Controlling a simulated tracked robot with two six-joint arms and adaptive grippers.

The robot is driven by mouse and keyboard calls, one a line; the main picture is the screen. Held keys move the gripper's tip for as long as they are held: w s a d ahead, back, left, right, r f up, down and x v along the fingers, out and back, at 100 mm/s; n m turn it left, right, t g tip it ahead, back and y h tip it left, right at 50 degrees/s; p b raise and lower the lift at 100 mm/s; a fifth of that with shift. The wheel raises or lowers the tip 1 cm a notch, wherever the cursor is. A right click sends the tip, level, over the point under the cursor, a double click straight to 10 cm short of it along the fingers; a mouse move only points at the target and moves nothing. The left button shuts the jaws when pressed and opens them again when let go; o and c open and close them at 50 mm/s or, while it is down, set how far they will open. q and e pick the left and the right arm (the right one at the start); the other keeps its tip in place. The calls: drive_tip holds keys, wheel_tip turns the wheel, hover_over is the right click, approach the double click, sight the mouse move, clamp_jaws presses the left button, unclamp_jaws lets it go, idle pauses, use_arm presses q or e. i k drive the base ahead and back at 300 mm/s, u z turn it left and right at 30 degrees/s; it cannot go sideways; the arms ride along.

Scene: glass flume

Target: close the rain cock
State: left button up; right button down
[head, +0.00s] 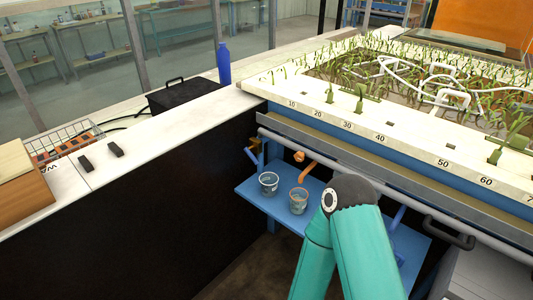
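Below the flume's front edge, a blue spout (261,158) with an orange-yellow handle (252,149) comes out at the left. To its right is an orange spout (311,170) with an orange knob (299,156). Another blue pipe (398,216) shows further right, partly behind my teal arm. I cannot tell which of these is the rain cock, nor whether any is open. One clear cup (268,184) stands under the left spout and another cup (299,201) under the orange one. Neither gripper is in view; only a bent teal arm shows.
The cups stand on a blue shelf (252,194). A grey rail (350,170) runs above it along the planted, numbered flume bed (345,120). A blue bottle (223,63), black case (185,94) and wire basket (66,140) stand on the white bench (155,140).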

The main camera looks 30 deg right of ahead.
sight(248, 150)
drive_tip(key=u, duration=0.05)
drive_tip(key=i, duration=1)
drive_tip(key=z, duration=0.05)
